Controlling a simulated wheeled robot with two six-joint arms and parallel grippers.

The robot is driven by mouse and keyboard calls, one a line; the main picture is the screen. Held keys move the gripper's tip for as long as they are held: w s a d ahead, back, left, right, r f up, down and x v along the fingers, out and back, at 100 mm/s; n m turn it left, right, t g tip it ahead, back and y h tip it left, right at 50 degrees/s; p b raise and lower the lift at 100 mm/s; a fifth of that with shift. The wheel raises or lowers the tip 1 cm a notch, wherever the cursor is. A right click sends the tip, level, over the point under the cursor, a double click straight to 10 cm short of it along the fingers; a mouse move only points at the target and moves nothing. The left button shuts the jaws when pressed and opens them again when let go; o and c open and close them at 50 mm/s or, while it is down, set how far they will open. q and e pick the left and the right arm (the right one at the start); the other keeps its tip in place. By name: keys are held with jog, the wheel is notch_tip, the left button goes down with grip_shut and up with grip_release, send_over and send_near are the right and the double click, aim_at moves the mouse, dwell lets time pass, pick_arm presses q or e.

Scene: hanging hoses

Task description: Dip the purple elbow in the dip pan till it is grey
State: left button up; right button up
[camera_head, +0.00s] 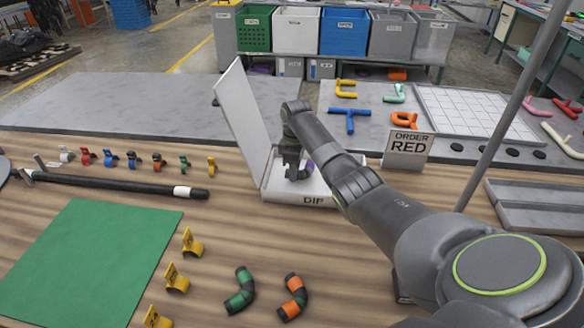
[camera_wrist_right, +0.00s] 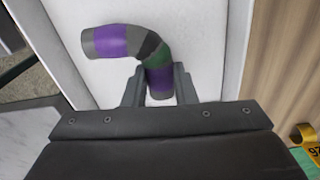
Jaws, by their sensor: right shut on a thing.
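The dip pan (camera_head: 275,196) is a white open box marked DIP, with its lid (camera_head: 240,115) tilted up on the left. My right gripper (camera_head: 293,177) is down over the pan, shut on the purple elbow (camera_head: 308,168). In the right wrist view the purple elbow (camera_wrist_right: 112,42) is a bent tube with purple bands, grey ends and a dark middle with a little green. The fingers (camera_wrist_right: 160,85) grip one leg; the other leg points left over the white pan (camera_wrist_right: 205,45). I cannot tell whether it touches the pan floor. My left gripper is not in view.
A sign reading ORDER RED (camera_head: 408,150) stands right of the pan. A green elbow (camera_head: 240,290) and an orange elbow (camera_head: 292,297) lie in front. A black hose (camera_head: 110,186), a green mat (camera_head: 90,260) and several yellow clips (camera_head: 176,279) are to the left.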

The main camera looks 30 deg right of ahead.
aim_at(308, 173)
jog(key=s+d+p, duration=0.3)
jog(key=p, duration=0.1)
jog(key=shift+s+d+r, duration=0.1)
jog(key=shift+d+r, duration=0.15)
jog(key=shift+d, duration=0.1)
jog(key=shift+s+d+p, duration=1)
jog(key=shift+d, duration=0.15)
jog(key=shift+s+d+f+p, duration=0.15)
jog(key=shift+s+d+p, duration=0.15)
jog(key=shift+s+d, duration=0.15)
jog(key=shift+w, duration=0.1)
jog(key=shift+w+a+f+b, duration=0.1)
jog(key=shift+w+a+b, duration=0.3)
jog(key=shift+w+a, duration=0.55)
jog(key=shift+w+a+b, duration=0.4)
jog(key=shift+w+a, duration=0.3)
jog(key=shift+a, duration=0.3)
jog(key=shift+w+a+b, duration=0.8)
jog(key=shift+w+a, duration=0.2)
jog(key=shift+a, duration=0.2)
jog(key=shift+w+a+b, duration=0.35)
jog(key=shift+w+a, duration=0.2)
jog(key=shift+a, duration=0.1)
